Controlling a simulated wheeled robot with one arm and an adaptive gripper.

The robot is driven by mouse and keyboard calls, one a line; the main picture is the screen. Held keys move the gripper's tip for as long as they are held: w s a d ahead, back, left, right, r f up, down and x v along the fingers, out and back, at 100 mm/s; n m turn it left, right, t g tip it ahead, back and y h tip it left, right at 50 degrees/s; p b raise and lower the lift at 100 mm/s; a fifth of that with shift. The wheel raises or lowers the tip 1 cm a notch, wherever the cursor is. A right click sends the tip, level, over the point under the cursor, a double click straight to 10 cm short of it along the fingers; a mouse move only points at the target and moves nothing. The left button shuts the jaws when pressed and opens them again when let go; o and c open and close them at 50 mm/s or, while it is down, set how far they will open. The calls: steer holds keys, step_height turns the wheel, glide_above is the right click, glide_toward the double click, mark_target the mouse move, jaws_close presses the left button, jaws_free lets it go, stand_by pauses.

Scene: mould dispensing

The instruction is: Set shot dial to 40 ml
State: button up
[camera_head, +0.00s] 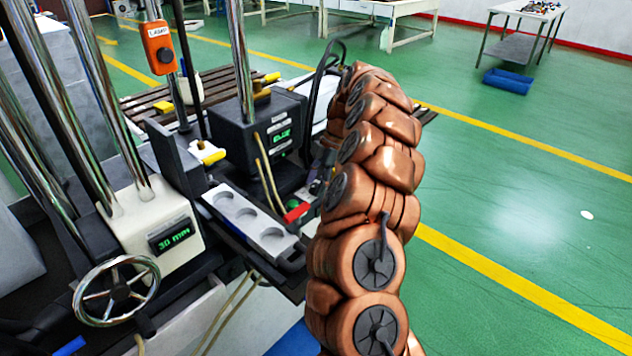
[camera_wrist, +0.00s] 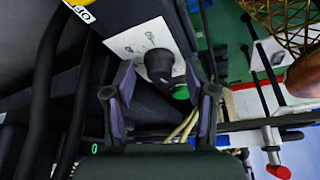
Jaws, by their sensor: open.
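The shot dial appears as a black knob (camera_wrist: 160,64) on a white plate (camera_wrist: 127,43) on the side of a dark box, in the wrist view. My gripper (camera_wrist: 158,75) is open, with one finger on each side of the knob. I cannot tell whether the fingers touch it. The dial's setting is not readable. In the head view, the dark box (camera_head: 232,135) carries a small green display (camera_head: 281,134) whose figures are too blurred to read.
A green button (camera_wrist: 181,92) sits just below the knob. In the head view, a grey mould plate (camera_head: 222,201) with round cavities lies in front of the dark box.

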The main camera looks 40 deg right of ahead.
jaws_close()
stand_by(0.4)
